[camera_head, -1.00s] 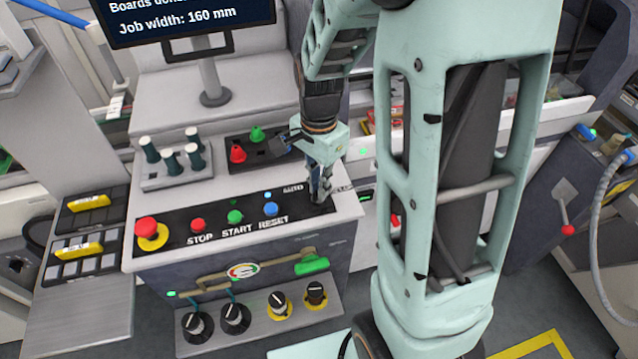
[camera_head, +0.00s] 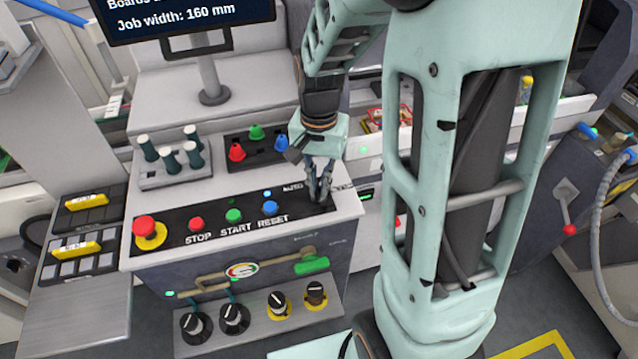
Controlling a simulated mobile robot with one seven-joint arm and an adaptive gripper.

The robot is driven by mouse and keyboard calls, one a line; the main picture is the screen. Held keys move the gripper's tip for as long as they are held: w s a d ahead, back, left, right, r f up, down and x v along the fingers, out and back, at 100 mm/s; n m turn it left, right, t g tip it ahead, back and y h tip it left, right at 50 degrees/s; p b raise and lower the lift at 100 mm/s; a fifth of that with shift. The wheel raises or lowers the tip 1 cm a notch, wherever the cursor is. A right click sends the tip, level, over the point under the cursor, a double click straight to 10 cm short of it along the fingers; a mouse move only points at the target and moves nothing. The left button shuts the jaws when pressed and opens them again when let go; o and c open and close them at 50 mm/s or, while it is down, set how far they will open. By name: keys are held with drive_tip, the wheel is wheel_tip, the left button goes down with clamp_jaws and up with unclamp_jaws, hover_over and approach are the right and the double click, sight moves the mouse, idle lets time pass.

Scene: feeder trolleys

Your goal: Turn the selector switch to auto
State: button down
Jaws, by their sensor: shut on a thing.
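The black control panel (camera_head: 182,243) runs along the front of the machine's top. The selector switch is at the panel's right end, hidden behind my gripper's fingers, so its pointing direction cannot be seen. My gripper (camera_head: 319,197) points down there and is shut on the selector switch. The label AUTO (camera_head: 293,188) shows just left of the fingers, partly readable. Another label to the right of the fingers is mostly covered.
Left of my gripper are the blue RESET button (camera_head: 270,208), green START button (camera_head: 233,215), red STOP button (camera_head: 196,223) and red emergency stop (camera_head: 145,228). A tray of pegs (camera_head: 172,165) stands behind. Black knobs (camera_head: 235,316) sit on a lower shelf.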

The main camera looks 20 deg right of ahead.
sight(319, 188)
drive_tip(key=n, duration=0.6)
drive_tip(key=shift+b, duration=0.3)
idle(0.4)
drive_tip(key=c, duration=2)
unclamp_jaws()
drive_tip(key=shift+c, duration=0.2)
drive_tip(key=shift+r, duration=0.1)
wheel_tip(319, 188, up, 12)
